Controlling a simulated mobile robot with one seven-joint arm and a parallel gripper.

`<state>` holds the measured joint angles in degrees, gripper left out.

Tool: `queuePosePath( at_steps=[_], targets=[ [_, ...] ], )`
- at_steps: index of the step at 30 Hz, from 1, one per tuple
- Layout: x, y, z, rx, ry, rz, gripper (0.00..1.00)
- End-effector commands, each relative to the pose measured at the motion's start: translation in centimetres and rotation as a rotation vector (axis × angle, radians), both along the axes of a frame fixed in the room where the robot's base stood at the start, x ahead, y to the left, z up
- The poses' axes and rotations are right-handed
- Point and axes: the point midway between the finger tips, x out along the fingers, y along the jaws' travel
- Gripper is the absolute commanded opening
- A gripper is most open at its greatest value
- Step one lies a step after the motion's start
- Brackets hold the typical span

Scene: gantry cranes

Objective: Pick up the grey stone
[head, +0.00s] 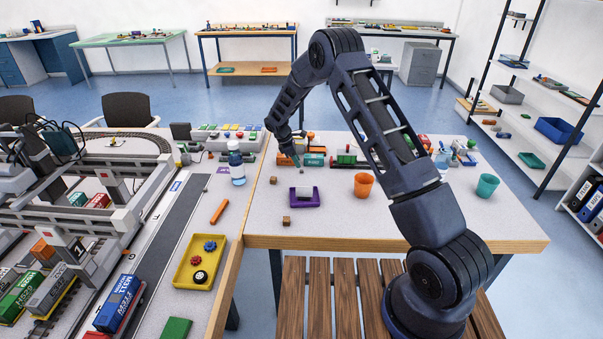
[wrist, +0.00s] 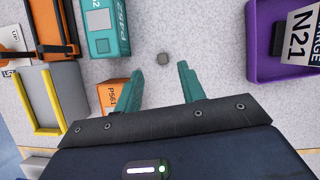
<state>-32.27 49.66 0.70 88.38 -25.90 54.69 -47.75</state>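The grey stone (wrist: 163,58) is a small dark grey block on the pale speckled table in the wrist view. It lies just beyond my fingertips, roughly in line with the gap between them. My gripper (wrist: 161,77) has its two teal fingers spread apart, with nothing between them. In the head view my gripper (head: 298,163) hangs low over the back part of the right table, behind the purple tray. The stone is too small to make out surely in the head view.
A teal container (wrist: 106,28) and an orange container (wrist: 112,94) lie left of the stone. A purple tray (wrist: 262,68) with a white N21 block lies right. An orange cup (head: 363,185) and teal cup (head: 487,186) stand farther right. Bare table surrounds the stone.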

Motion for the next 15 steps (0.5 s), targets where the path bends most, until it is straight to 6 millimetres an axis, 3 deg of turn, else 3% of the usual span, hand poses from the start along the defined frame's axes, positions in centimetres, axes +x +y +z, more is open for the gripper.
queuePosePath(
  at_steps=[9, 15],
  targets=[
    [-0.3, -1.3, -3.9, -0.001, 0.002, 0.000, 0.40],
    [-0.2, -1.4, -4.1, 0.000, 0.001, 0.000, 0.40]
  ],
)
